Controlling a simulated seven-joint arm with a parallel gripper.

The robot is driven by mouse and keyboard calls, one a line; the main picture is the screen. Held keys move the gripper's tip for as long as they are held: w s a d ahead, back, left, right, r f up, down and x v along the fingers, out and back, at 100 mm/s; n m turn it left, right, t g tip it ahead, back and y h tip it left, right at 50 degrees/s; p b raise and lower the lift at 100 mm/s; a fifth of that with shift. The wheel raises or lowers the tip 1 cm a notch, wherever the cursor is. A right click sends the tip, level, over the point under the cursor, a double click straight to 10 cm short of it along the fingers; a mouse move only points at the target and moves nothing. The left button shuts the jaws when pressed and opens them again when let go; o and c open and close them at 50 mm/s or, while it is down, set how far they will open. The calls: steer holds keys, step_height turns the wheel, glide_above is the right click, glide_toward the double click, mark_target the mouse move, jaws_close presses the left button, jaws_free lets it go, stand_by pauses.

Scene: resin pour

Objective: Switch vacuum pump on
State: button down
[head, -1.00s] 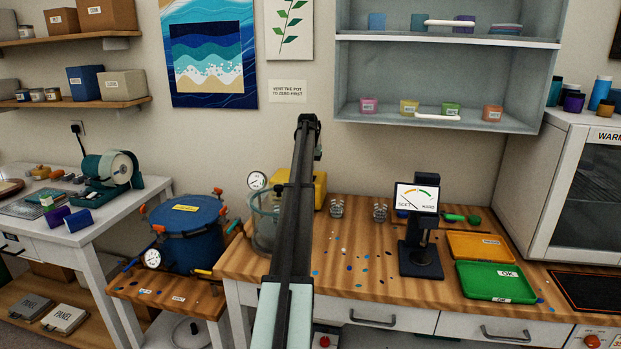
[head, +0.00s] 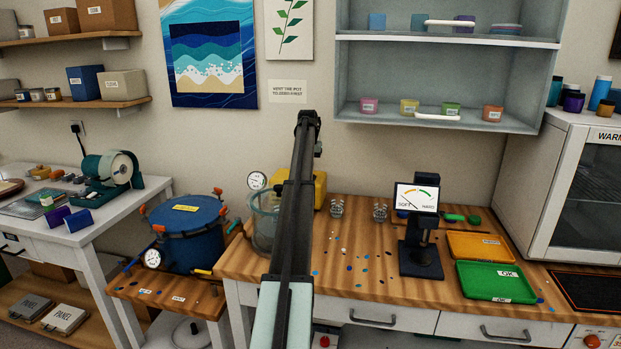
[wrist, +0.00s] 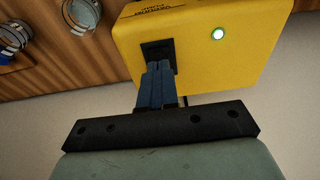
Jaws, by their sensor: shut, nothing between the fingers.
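The vacuum pump is a yellow box (head: 320,188) at the back of the wooden bench, partly hidden behind my arm in the head view. In the wrist view its yellow case (wrist: 240,65) fills the upper right. A round indicator (wrist: 218,34) on it glows pale green. A dark square switch recess (wrist: 153,47) is at the case's left part. My gripper (wrist: 158,68) is shut and empty, with its fingertips over the lower part of this recess. I cannot tell whether they touch it. The fingers are hidden in the head view.
A glass vessel (head: 263,225) stands on the bench left of my arm. A blue pressure pot (head: 188,235) with a gauge sits on a lower stand. Glass jars (head: 337,208), a hardness gauge (head: 418,240) and a green tray (head: 497,281) are to the right.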

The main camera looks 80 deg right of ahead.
step_height(320, 180, up, 5)
steer(key=shift+r, duration=0.1)
stand_by(0.6)
stand_by(0.4)
